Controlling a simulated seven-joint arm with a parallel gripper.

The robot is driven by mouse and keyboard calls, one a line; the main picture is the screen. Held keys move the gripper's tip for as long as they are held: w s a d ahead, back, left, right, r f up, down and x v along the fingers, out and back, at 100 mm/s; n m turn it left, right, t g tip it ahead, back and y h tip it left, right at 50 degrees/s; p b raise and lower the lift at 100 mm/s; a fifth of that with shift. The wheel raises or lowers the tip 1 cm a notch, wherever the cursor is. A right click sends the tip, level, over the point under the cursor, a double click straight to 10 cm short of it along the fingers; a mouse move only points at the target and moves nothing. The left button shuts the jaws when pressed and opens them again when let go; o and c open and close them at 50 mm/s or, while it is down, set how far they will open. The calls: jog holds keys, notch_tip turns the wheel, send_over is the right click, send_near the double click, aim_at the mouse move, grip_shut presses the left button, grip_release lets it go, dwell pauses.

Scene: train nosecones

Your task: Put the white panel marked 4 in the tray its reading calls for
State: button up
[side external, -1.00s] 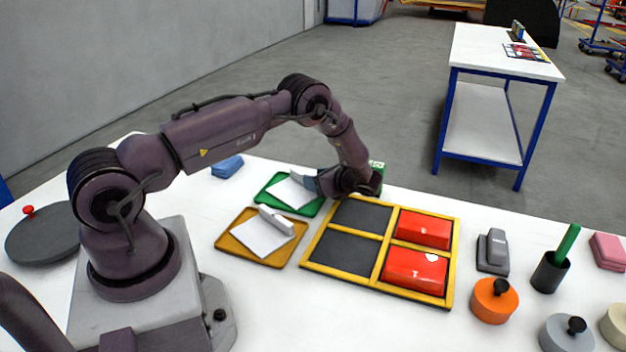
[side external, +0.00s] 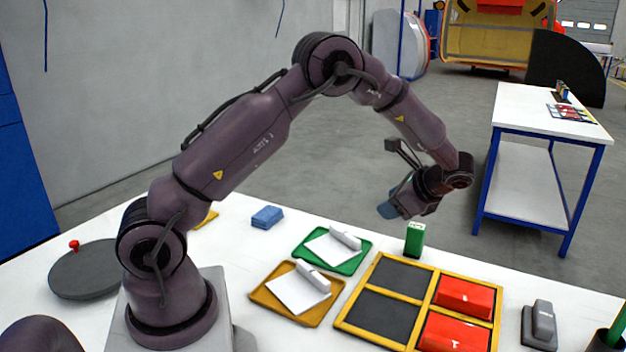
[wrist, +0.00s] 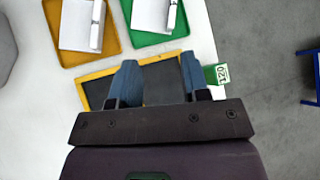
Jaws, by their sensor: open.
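A white panel (side external: 328,249) with a raised, rounded white bar along one side lies in the green tray (side external: 350,268). A similar white panel (side external: 297,294) lies in the yellow tray (side external: 264,297). Both also show at the top of the wrist view, in the green tray (wrist: 183,30) and the yellow tray (wrist: 112,40). No 4 is legible on either. A small green block (side external: 414,241) stands behind the frame; its label reads 120 in the wrist view (wrist: 218,74). My gripper (side external: 388,211) is open and empty, raised above the area behind the yellow-edged frame.
The yellow-edged frame (side external: 356,327) has two empty dark compartments on the left and red panels (side external: 465,296) on the right. A blue block (side external: 267,217) and a grey disc (side external: 85,271) with a red knob lie left. A grey device (side external: 540,325) stands right.

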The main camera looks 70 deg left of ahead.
jog(key=s+d+r+n+t+h, duration=0.25)
jog(key=s+d+r, duration=0.2)
jog(key=r, duration=0.25)
jog(key=s+d+r+n+t+h, duration=0.2)
jog(key=s+d+r+n, duration=0.1)
jog(key=s+r, duration=0.3)
jog(key=s+d+r+n+t+h, duration=0.1)
jog(key=s+d+n+t+h, duration=0.1)
jog(key=s, duration=0.4)
jog(key=s+d+r+n+t+h, duration=0.1)
jog(key=s+d+n+t+h, duration=0.1)
jog(key=s+d, duration=0.3)
jog(key=shift+s+d+r+t, duration=0.25)
jog(key=shift+s+r+t, duration=0.15)
jog(key=shift+s, duration=0.2)
